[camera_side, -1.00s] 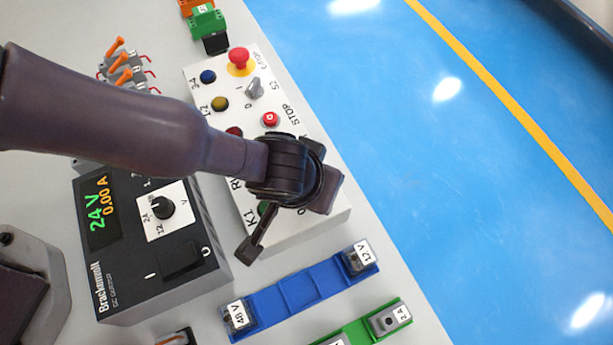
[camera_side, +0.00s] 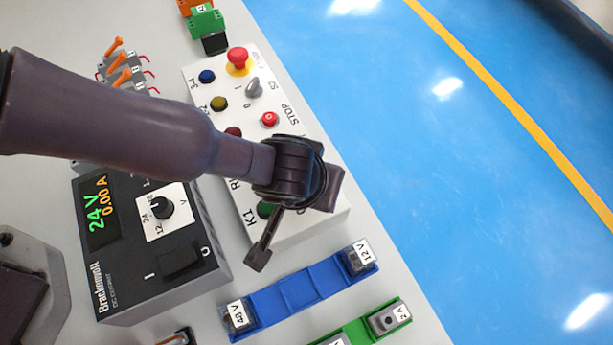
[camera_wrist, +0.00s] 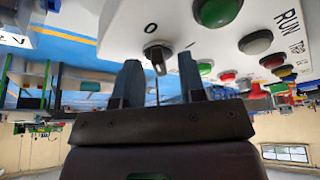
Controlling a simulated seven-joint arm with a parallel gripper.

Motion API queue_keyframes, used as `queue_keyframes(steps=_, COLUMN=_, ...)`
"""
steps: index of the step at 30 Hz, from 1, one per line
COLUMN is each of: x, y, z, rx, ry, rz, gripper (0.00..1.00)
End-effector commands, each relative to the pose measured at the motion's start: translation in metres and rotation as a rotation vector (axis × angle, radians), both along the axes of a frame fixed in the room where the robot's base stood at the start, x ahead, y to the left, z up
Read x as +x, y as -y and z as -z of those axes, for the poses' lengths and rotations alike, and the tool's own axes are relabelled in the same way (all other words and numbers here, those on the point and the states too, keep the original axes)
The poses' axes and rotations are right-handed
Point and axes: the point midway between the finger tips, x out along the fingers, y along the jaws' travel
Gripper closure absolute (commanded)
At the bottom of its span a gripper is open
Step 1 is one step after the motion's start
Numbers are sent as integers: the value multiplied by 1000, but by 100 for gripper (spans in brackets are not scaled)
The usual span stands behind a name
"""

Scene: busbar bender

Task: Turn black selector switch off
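A selector switch (camera_wrist: 157,56) with a dark lever and a metallic ring stands on the white control box, close to the O and I marks, in the wrist view. My gripper (camera_wrist: 159,74) is open, with one finger on each side of the lever and a gap visible at both sides. The exact angle of the lever is hard to tell. In the side view, my gripper hangs over the near end of the control box (camera_side: 312,228) and hides this switch; one finger (camera_side: 263,243) shows.
The box also carries a green button (camera_wrist: 217,10), a white button (camera_wrist: 256,42), a grey selector (camera_side: 254,88) and a red emergency stop (camera_side: 238,58). A black power supply (camera_side: 150,250) stands left of the box. A blue fuse holder (camera_side: 300,288) lies below it.

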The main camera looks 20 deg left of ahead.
Motion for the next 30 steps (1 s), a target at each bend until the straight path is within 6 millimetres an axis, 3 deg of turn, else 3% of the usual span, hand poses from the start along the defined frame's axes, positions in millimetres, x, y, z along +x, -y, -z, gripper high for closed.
queue_keyframes(steps=8, x=-2, y=1, z=-7, rx=-2, ry=1, rz=2, gripper=63)
queue_keyframes(steps=21, x=-36, y=1, z=-88, rx=-4, ry=1, rz=2, gripper=63)
queue_keyframes(steps=30, x=-49, y=1, z=-118, rx=-1, ry=1, rz=0, gripper=63)
